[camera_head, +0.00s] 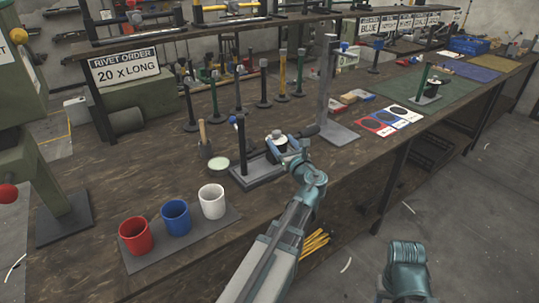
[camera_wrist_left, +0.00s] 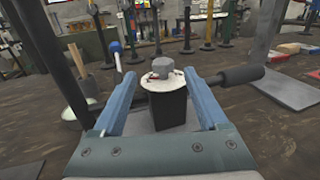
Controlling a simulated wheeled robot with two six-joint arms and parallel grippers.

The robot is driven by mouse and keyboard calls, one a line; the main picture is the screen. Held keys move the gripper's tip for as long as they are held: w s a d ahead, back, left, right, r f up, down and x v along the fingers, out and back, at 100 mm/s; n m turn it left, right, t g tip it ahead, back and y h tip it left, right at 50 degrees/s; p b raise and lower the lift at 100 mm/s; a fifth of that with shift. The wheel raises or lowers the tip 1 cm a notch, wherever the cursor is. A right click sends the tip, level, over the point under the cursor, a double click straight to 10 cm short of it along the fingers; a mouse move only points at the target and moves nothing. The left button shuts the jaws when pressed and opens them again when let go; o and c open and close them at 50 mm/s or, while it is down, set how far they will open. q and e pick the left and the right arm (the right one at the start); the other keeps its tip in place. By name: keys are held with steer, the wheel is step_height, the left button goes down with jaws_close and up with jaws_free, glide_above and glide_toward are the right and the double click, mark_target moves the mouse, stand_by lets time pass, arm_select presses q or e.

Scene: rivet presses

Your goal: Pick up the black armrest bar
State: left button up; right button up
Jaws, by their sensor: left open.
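My left gripper (camera_head: 287,150) is open, low over the workbench beside a small fixture. In the left wrist view its two fingers (camera_wrist_left: 163,88) stand either side of a black block with a round white top and grey knob (camera_wrist_left: 160,76). I cannot tell whether they touch it. A black handle-like bar (camera_wrist_left: 238,75) sticks out to the right behind the block; it also shows in the head view (camera_head: 306,132). Black upright posts (camera_head: 190,108) stand among coloured ones further back. I cannot tell which black piece is the armrest bar.
The fixture's grey base plate (camera_head: 245,183) carries a black post (camera_head: 241,146). Red (camera_head: 135,236), blue (camera_head: 175,217) and white (camera_head: 212,201) cups stand at front left. A tall grey stand (camera_head: 325,90) is to the right. Bare bench lies between.

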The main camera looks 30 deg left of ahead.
mark_target(278, 135)
arm_select(q)
steer(key=shift+r+x, duration=0.2)
steer(key=shift+x, duration=2.5)
steer(key=shift+w+d, duration=0.15)
jaws_close()
